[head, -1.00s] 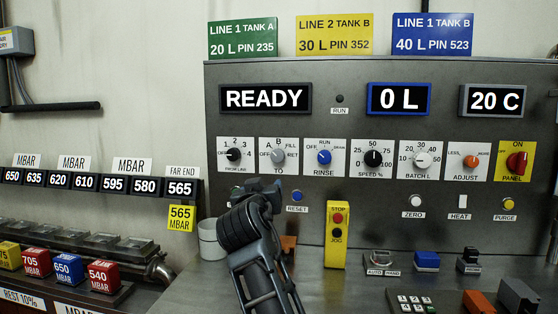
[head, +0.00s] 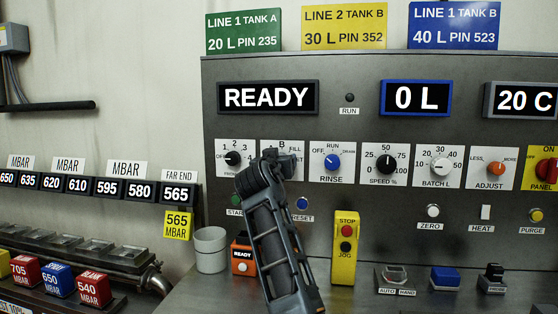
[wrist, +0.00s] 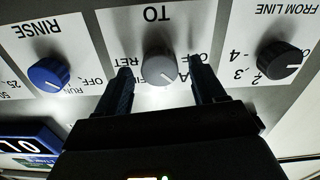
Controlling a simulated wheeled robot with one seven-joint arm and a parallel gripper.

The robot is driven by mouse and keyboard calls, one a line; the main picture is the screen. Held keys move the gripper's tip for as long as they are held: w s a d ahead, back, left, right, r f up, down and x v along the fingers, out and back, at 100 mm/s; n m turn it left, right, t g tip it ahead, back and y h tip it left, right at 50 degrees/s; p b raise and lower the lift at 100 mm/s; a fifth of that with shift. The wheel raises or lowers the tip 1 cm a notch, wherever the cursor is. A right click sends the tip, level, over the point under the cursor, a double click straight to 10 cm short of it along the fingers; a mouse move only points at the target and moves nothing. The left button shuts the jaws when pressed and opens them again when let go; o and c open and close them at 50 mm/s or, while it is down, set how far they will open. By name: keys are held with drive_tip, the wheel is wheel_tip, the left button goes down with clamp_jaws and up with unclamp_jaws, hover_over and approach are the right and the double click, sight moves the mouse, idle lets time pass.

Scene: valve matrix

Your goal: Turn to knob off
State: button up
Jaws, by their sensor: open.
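The TO knob is hidden behind my gripper (head: 275,165) in the head view; only part of its white plate (head: 295,150) shows. In the upside-down wrist view the grey TO knob (wrist: 159,68) stands between my two open fingers (wrist: 164,85), one on each side. A gap shows between each finger and the knob. The knob's pale mark seems to point down and to the right in this view, towards the A label, but the gripper body hides part of the scale. OFF shows right of the knob and RET left of it.
The black FROM LINE knob (wrist: 279,60) and the blue RINSE knob (wrist: 48,74) flank the TO knob closely. In the head view a white cup (head: 210,250), an orange READY box (head: 243,256) and a yellow STOP/JOG box (head: 345,247) stand below the panel.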

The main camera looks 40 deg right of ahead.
drive_tip(key=shift+w+d, duration=0.15)
drive_tip(key=c, duration=1.1)
